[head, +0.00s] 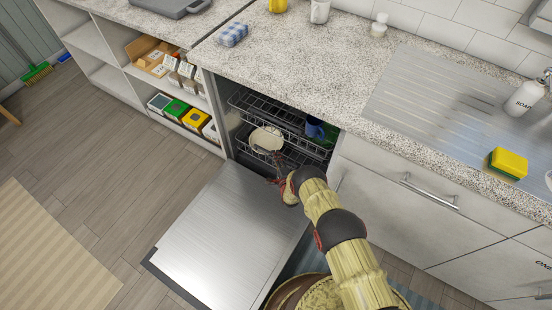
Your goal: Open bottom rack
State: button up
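A dishwasher stands under the counter with its steel door (222,240) folded down flat. An upper wire rack (262,104) sits inside near the top of the opening. The bottom rack (308,150) is below it and appears to be inside the machine, partly hidden by my arm. A pale round dish (266,139) is in the racks at the left; which rack holds it is hard to tell. My gripper (277,162) is small and dark at the opening, close to the bottom rack's front. Whether it touches the rack or how its fingers stand cannot be made out.
A blue cup (315,128) and something green show at the right inside the dishwasher. Open shelves with boxes (180,114) stand to the left. A drawer handle (428,191) sticks out at the right. Floor (95,170) is clear left of the door.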

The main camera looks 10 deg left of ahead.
jog(key=shift+w+a, duration=0.1)
jog(key=shift+w, duration=0.1)
jog(key=shift+c, duration=0.7)
grip_shut()
